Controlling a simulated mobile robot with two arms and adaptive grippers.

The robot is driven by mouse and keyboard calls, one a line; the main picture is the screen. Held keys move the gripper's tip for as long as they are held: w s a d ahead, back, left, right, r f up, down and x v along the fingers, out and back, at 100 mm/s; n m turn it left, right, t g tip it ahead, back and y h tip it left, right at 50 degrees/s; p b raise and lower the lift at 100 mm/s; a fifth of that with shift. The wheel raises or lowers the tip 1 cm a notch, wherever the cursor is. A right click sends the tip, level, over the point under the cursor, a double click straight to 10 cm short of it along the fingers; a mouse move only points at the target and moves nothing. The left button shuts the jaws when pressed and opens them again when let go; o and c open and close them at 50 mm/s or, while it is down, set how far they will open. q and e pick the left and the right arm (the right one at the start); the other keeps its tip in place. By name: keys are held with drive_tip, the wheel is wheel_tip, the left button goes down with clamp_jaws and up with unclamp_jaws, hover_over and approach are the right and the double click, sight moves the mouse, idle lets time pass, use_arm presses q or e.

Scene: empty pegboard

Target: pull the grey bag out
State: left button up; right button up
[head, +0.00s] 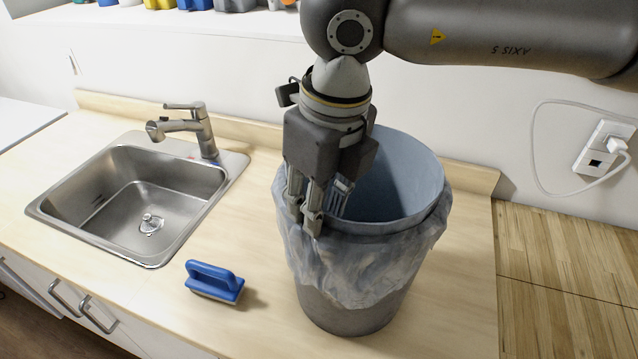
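The grey bag (370,265) lines a round metal bin (352,312) on the counter. Its edge is folded over the rim and hangs down outside in wrinkles. My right gripper (316,215) points down at the bin's left rim, with fingers over the bag's edge there. Some fingers are in front of the rim and one is on the inner side. I cannot tell whether they pinch the bag. The bin's inside is partly hidden by the gripper. My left gripper is out of view.
A steel sink (150,200) with a tap (190,128) is set in the counter (262,310) at left. A blue-handled scrubber (215,281) lies left of the bin. A wall socket (600,150) with a white cable is at right. Bottles stand on a shelf (160,22) behind.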

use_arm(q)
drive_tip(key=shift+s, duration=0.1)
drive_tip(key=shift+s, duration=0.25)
use_arm(e)
clamp_jaws()
drive_tip(key=shift+r, duration=0.1)
use_arm(q)
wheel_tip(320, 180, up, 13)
drive_tip(key=p, duration=1.3)
use_arm(e)
wheel_tip(320, 180, up, 29)
idle(2.7)
